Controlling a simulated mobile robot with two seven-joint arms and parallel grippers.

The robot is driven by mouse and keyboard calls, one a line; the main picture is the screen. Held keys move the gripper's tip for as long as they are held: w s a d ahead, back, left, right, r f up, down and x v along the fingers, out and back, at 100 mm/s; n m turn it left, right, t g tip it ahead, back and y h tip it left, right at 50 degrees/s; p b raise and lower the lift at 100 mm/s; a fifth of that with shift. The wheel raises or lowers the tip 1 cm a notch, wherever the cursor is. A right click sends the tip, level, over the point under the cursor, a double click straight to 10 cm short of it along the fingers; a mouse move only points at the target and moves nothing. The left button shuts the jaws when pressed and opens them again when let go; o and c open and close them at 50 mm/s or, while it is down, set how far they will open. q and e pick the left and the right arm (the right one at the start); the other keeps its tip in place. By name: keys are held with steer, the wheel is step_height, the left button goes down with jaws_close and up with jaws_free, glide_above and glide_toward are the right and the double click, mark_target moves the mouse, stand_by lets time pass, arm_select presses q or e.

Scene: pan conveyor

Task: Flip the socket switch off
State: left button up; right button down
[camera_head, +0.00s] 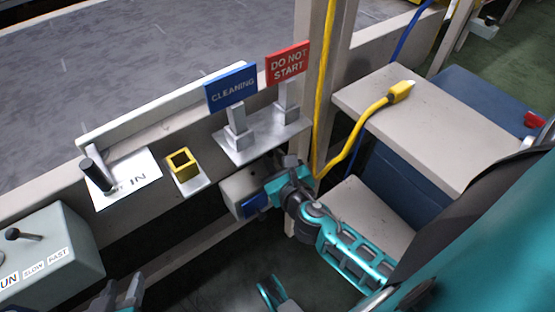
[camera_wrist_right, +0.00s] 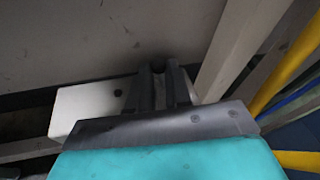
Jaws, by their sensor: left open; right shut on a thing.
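The socket box (camera_head: 236,187), a grey-white box with a blue socket cover (camera_head: 254,205), is mounted low on the conveyor frame. It also shows in the right wrist view (camera_wrist_right: 82,105). My right gripper (camera_head: 270,184) is at the box's right side, partly covering it. In the right wrist view its two fingers (camera_wrist_right: 158,80) are close together at the box, around a small dark part that I take to be the switch. The switch's position is hidden by the fingers. My left gripper (camera_head: 122,296) is open and empty at the bottom left, away from the box.
A blue CLEANING sign (camera_head: 231,87) and a red DO NOT START sign (camera_head: 288,64) stand above the box. A yellow plug (camera_head: 400,91) on its cable lies on the side table (camera_head: 440,125). A post (camera_head: 306,120) stands close right of the box. A control box (camera_head: 50,255) is at left.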

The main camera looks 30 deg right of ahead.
steer(key=shift+a+f+n+h, duration=0.1)
steer(key=shift+a+n+h, duration=0.2)
steer(key=shift+n, duration=0.3)
steer(key=shift+t+b, duration=0.3)
steer(key=shift+n, duration=0.3)
steer(key=c, duration=1.1)
jaws_free()
steer(key=v, duration=0.7)
steer(key=shift+s+a, duration=0.2)
steer(key=shift+s, duration=0.05)
